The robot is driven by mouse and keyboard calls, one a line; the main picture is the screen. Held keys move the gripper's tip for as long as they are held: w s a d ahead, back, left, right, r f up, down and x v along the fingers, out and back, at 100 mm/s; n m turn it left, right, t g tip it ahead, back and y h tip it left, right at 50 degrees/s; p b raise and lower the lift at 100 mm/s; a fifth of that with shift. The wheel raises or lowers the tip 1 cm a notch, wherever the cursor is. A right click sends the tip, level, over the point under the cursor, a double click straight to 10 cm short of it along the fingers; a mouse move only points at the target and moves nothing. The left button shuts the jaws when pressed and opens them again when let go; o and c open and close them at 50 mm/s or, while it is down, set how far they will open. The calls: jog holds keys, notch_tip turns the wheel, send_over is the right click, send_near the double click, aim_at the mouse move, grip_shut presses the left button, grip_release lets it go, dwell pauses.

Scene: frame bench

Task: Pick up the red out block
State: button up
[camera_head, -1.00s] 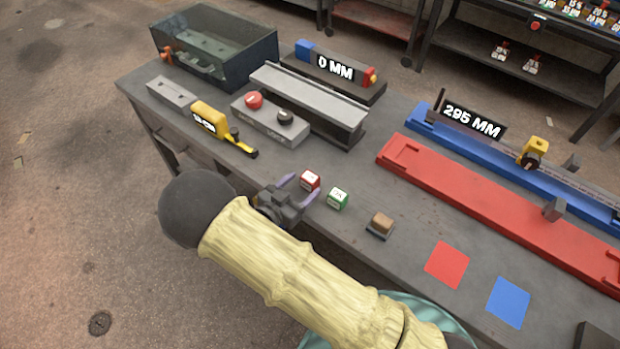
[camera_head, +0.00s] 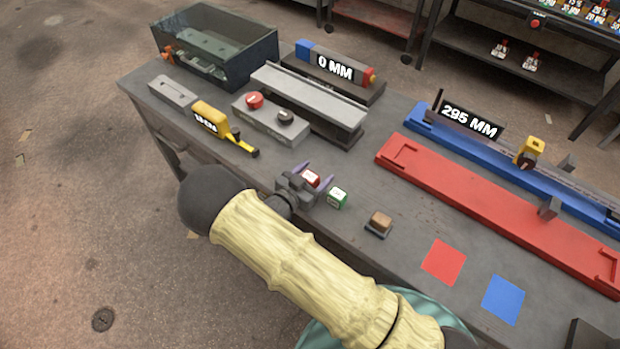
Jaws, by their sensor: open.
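The red block (camera_head: 311,178) with a white top label sits on the grey bench near its front edge. My gripper (camera_head: 315,180) is open, with its purple fingers on either side of the red block. The gripper body hides the block's near lower part, and I cannot tell whether the fingers touch it. A green block (camera_head: 337,197) with a white label stands just right of the right finger, very close to it.
A brown block on a dark base (camera_head: 379,223) is to the right. Red (camera_head: 444,262) and blue (camera_head: 503,299) squares lie farther right. A yellow tape measure (camera_head: 212,120) and button box (camera_head: 270,119) lie behind left. A long red tray (camera_head: 490,210) crosses the right side.

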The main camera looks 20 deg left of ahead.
jog(key=shift+c, duration=0.3)
jog(key=c, duration=1)
notch_tip(320, 180, up, 10)
jog(key=shift+b, duration=0.65)
jog(key=shift+d+f, duration=0.1)
